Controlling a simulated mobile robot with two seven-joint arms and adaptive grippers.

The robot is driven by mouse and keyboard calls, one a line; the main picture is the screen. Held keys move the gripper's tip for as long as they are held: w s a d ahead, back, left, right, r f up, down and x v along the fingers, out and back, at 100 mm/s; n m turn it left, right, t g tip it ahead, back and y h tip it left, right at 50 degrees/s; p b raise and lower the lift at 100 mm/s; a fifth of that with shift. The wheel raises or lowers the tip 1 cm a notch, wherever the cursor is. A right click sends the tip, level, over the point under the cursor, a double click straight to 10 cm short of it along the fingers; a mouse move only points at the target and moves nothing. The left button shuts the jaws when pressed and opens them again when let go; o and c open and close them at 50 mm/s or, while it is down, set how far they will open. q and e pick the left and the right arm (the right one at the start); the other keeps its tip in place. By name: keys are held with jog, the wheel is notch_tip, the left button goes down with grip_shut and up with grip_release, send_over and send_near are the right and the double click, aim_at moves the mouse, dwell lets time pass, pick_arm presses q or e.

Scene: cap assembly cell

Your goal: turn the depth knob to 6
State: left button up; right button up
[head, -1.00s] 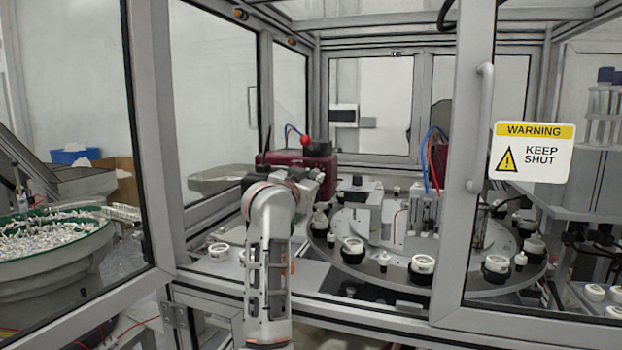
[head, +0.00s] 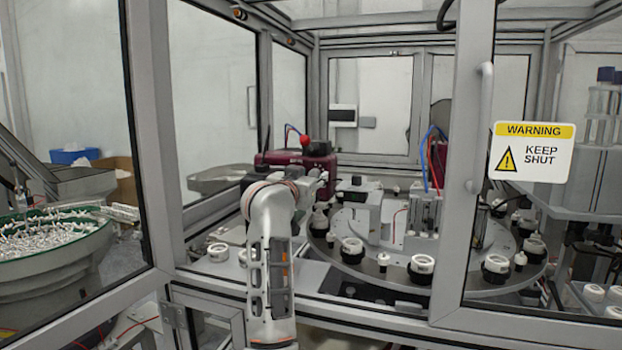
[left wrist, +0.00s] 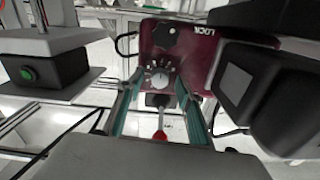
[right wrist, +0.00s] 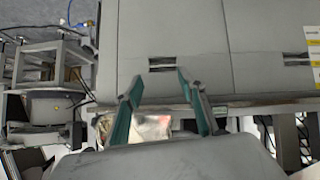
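A maroon unit (head: 275,158) stands inside the cell in the head view; my left arm and gripper (head: 312,180) partly cover its front. In the left wrist view the maroon face (left wrist: 205,50) carries a small dark knob (left wrist: 160,79) with white marks around it, which looks like the depth knob. Its setting is too small to read. My left gripper (left wrist: 160,76) is open, its fingertips on either side of this knob; I cannot tell whether they touch it. My right gripper (right wrist: 159,81) is open and empty, facing grey panels.
A black star knob (left wrist: 163,37) sits beside the word LOCK. A red ball (left wrist: 160,135) lies between the left fingers, nearer the wrist. A dark box (left wrist: 245,80) is close on the right. The rotary table (head: 390,272) with several fixtures stands right of my left arm.

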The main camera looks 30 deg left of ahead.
aim_at(307, 140)
pick_arm(q)
notch_tip(307, 140, up, 10)
jog(key=shift+f, duration=0.1)
dwell(0.6)
jog(key=shift+s, duration=0.1)
